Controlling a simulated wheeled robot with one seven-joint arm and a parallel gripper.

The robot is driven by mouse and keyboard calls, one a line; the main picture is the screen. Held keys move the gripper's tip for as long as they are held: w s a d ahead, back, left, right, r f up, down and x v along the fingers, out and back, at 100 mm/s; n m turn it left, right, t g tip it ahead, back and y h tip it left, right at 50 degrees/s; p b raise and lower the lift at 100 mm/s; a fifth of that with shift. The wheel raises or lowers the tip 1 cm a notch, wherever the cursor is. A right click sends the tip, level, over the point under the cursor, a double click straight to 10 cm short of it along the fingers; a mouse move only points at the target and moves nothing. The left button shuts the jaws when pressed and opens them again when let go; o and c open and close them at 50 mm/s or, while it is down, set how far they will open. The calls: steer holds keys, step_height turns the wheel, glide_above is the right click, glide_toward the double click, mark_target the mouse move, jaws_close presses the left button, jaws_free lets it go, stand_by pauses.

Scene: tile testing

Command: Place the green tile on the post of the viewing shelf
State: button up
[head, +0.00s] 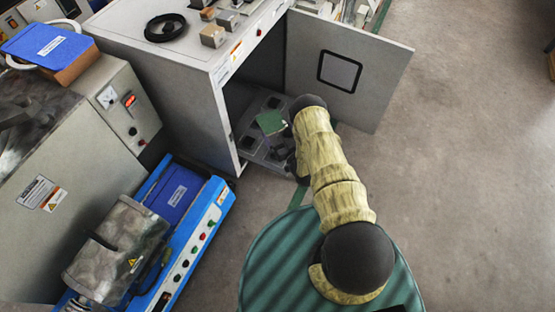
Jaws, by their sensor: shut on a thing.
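The green tile (271,122) shows in the head view in front of the open cabinet, at the end of my arm. My gripper (284,130) is mostly hidden by my own wrist; it is shut on the tile and holds it over a grey shelf (253,146) low in the cabinet opening. The shelf carries several dark square patches. I cannot make out a separate post on it, and the gap between tile and shelf is not clear from this view.
The cabinet (205,85) has its door (352,75) swung open to the right, close to my arm. Its left wall bounds the opening. A blue machine (190,235) with a metal cover stands at the lower left. The floor (470,170) to the right is clear.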

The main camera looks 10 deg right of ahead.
step_height(320, 180, down, 13)
steer(key=w+n+g+y+b, duration=0.1)
steer(key=w+n+y+b, duration=0.15)
steer(key=b, duration=1.15)
steer(key=y+b, duration=0.1)
steer(key=b, duration=1.1)
glide_above(285, 163)
step_height(285, 163, down, 8)
steer(key=shift+d+f+g, duration=0.1)
steer(key=shift+f+g, duration=0.05)
steer(key=shift+g, duration=0.25)
step_height(285, 163, down, 6)
steer(key=b, duration=0.4)
steer(key=shift+f, duration=0.1)
steer(key=shift+f, duration=0.1)
step_height(285, 163, down, 4)
steer(key=b, duration=0.2)
steer(key=shift+b, duration=0.4)
steer(key=shift+r, duration=0.2)
steer(key=shift+f, duration=0.1)
